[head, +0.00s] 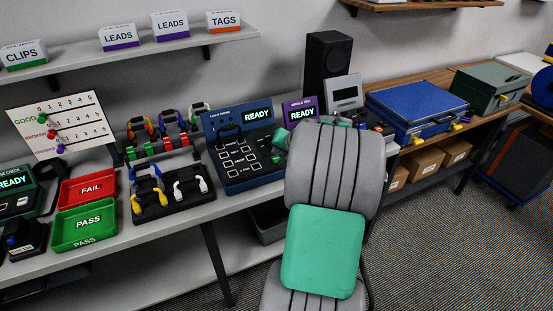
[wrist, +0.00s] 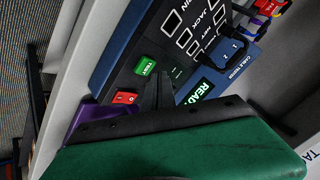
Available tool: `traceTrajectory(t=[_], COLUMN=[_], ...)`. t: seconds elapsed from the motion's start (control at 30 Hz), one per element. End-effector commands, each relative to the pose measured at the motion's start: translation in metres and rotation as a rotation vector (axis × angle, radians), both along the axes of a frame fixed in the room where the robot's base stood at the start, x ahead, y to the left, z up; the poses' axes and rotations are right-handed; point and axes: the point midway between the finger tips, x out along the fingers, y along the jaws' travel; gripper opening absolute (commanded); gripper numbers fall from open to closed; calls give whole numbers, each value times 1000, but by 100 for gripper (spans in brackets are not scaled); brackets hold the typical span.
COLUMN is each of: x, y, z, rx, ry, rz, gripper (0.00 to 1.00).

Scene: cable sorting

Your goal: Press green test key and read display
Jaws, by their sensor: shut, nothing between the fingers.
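The blue cable tester (head: 250,182) stands on the bench, its lit display (head: 257,115) reading READY. In the wrist view, part of the same display (wrist: 203,92) shows, its text partly cut off. The green TEST key (wrist: 146,65) sits on the tester's dark panel, with a red key (wrist: 124,97) beside it. My gripper (wrist: 166,76) is shut and empty, its dark fingertips over the panel just right of the green key in the wrist view. I cannot tell whether they touch the panel. In the head view my arm hides the fingertips.
A purple tester (head: 302,112), also reading READY, stands close to the right of the blue one. A black lead (head: 228,134) sits on the blue tester's top. A cable rack (head: 160,208), red FAIL tray (head: 66,191) and green PASS tray (head: 64,231) stand to the left.

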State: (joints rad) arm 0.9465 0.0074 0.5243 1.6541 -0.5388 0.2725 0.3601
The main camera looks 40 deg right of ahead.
Motion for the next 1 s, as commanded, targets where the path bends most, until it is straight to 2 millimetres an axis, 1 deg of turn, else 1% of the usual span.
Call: traceTrajectory(t=[0.27, 0.5, 1.0], x=[0, 0, 0], y=[0, 0, 0], z=[-1, -10, -11], rx=[0, 0, 0], ry=[0, 0, 0], rz=[0, 0, 0], gripper=[0, 0, 0])
